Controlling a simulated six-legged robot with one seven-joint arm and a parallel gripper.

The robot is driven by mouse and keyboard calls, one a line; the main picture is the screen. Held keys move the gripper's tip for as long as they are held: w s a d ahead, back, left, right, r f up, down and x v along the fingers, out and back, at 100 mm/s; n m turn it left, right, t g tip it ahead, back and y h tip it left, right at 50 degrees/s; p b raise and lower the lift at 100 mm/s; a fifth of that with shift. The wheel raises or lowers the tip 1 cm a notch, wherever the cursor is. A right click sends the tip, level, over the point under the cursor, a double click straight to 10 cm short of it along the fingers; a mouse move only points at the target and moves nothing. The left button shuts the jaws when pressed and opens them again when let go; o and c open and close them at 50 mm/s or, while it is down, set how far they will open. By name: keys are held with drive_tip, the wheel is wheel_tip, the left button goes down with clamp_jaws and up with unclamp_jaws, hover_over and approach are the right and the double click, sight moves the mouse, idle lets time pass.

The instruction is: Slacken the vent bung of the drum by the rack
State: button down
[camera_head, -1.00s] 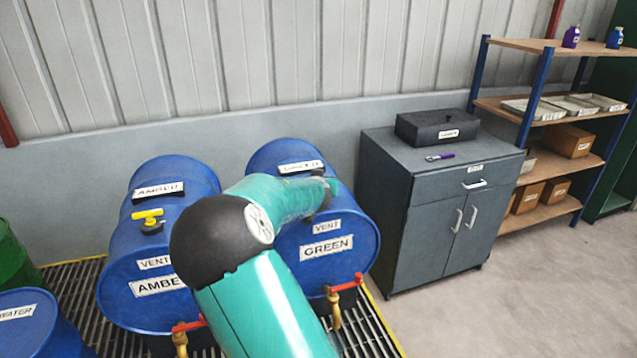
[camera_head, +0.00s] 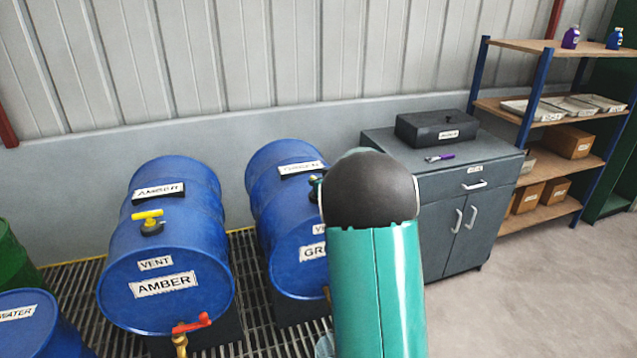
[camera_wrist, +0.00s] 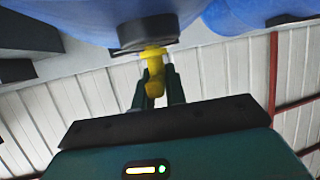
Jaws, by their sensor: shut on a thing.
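The blue drum labelled GREEN (camera_head: 268,205) lies on its side, the nearer of the two large blue drums to the shelf rack (camera_head: 545,90). My arm covers its right part, and its vent bung cannot be made out in the head view. In the wrist view my gripper (camera_wrist: 157,88) is shut on the yellow T-shaped vent bung (camera_wrist: 154,58). The bung sits at a dark collar (camera_wrist: 148,31) on a blue drum. The blue AMBER drum (camera_head: 165,255) to the left has its own yellow vent bung (camera_head: 149,221), standing free.
A grey cabinet (camera_head: 455,220) right of the drums bears a black box (camera_head: 437,128) and a purple pen-like item (camera_head: 440,157). A red-handled tap (camera_head: 191,324) juts from the AMBER drum. Drums stand over a floor grating (camera_head: 248,290). Floor at right is clear.

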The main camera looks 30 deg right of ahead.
drive_tip(key=n+y, duration=0.3)
drive_tip(key=n+g+y, duration=0.1)
drive_tip(key=y, duration=0.1)
drive_tip(key=shift+f, duration=0.4)
drive_tip(key=n+g+y, duration=0.2)
drive_tip(key=n+y, duration=0.2)
drive_tip(key=shift+n+g, duration=0.4)
drive_tip(key=shift+f+y, duration=0.1)
drive_tip(key=shift+y, duration=0.2)
drive_tip(key=c, duration=1.6)
unclamp_jaws()
drive_tip(key=shift+o, duration=0.8)
drive_tip(key=shift+w, duration=0.1)
drive_tip(key=shift+r, duration=0.25)
drive_tip(key=shift+s+d+r, duration=0.1)
drive_tip(key=shift+s+d, duration=0.1)
drive_tip(key=shift+s, duration=0.05)
drive_tip(key=v, duration=1.3)
drive_tip(key=shift+d+r, duration=0.1)
